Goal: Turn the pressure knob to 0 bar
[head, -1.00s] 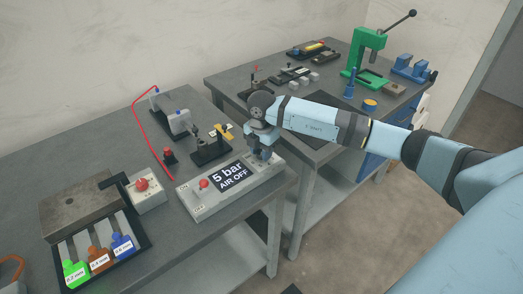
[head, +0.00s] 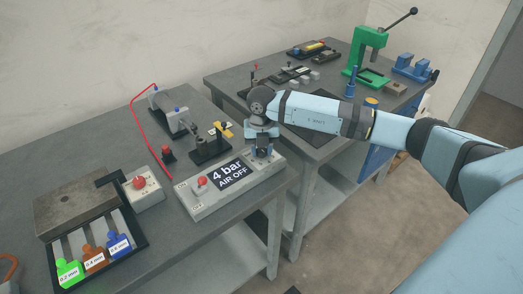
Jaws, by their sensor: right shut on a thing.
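The grey control panel (head: 208,207) lies on the near table. Its dark display (head: 230,176) reads "4 bar" and "AIR OFF". A red-topped switch (head: 201,181) stands at the panel's left end. My right gripper (head: 263,153) points down at the panel's right end, shut on the pressure knob, which is mostly hidden by the fingers. My left gripper is not in view.
Left of the panel are a box with a red button (head: 139,182), a metal block (head: 75,201) and coloured labelled tools (head: 94,256). A small black fixture (head: 209,150) stands close behind the panel. A second table (head: 225,82) carries a green press (head: 369,55).

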